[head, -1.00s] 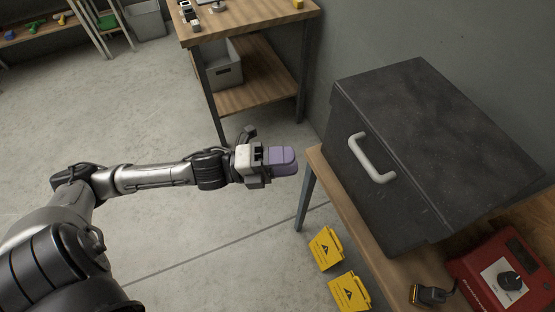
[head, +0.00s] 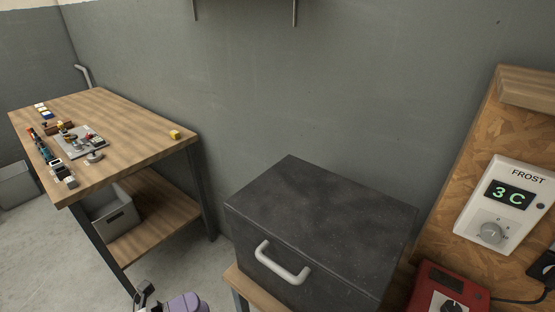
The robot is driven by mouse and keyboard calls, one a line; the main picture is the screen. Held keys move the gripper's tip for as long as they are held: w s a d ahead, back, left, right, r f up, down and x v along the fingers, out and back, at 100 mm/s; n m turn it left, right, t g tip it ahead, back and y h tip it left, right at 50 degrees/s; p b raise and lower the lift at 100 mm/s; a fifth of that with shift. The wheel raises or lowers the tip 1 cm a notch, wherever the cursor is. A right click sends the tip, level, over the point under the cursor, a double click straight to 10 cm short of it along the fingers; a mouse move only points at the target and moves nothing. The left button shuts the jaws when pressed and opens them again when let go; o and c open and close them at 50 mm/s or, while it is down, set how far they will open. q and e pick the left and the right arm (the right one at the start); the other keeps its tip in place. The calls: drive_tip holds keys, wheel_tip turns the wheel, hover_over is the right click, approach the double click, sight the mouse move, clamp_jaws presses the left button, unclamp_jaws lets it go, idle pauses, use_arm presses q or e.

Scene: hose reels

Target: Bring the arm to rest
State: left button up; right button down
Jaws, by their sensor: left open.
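My left gripper (head: 183,303) shows only at the bottom edge of the head view, with its purple finger part and a bit of dark wrist beside it. It is open, and I see nothing held in it. The rest of the left arm is below the picture. The gripper appears left of the dark box (head: 315,215) with a pale handle (head: 283,265), apart from it in the picture. My right arm and gripper are not in view.
A wooden workbench (head: 135,125) with small parts stands at left, a grey bin (head: 113,222) on its lower shelf. At right a white FROST panel (head: 508,208) reading 3 C hangs on a wooden board. A red unit (head: 430,290) sits below it.

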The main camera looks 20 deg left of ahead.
use_arm(q)
drive_tip(key=w+a+f+n+g+y, duration=0.1)
drive_tip(key=a+f+n+g+y, duration=0.2)
drive_tip(key=a+f+n+y, duration=1.15)
drive_tip(key=s+d+f+n+g+p, duration=0.1)
drive_tip(key=s+d+f+n+g, duration=0.4)
drive_tip(key=s+d, duration=0.35)
drive_tip(key=s+d+f+n+g+p, duration=0.1)
drive_tip(key=s+d+f+n+g, duration=0.2)
drive_tip(key=s+d+f+n, duration=0.35)
drive_tip(key=w+p+v, duration=0.2)
drive_tip(key=p+v, duration=1)
drive_tip(key=v, duration=0.1)
drive_tip(key=w+r+p+v, duration=0.1)
drive_tip(key=w+p+v, duration=0.2)
drive_tip(key=p+v, duration=1)
drive_tip(key=w+a+r+p+v, duration=0.1)
drive_tip(key=w+p+v, duration=0.2)
drive_tip(key=p+v, duration=0.9)
drive_tip(key=shift+d+r, duration=0.3)
drive_tip(key=shift+r, duration=0.4)
drive_tip(key=shift+h, duration=0.25)
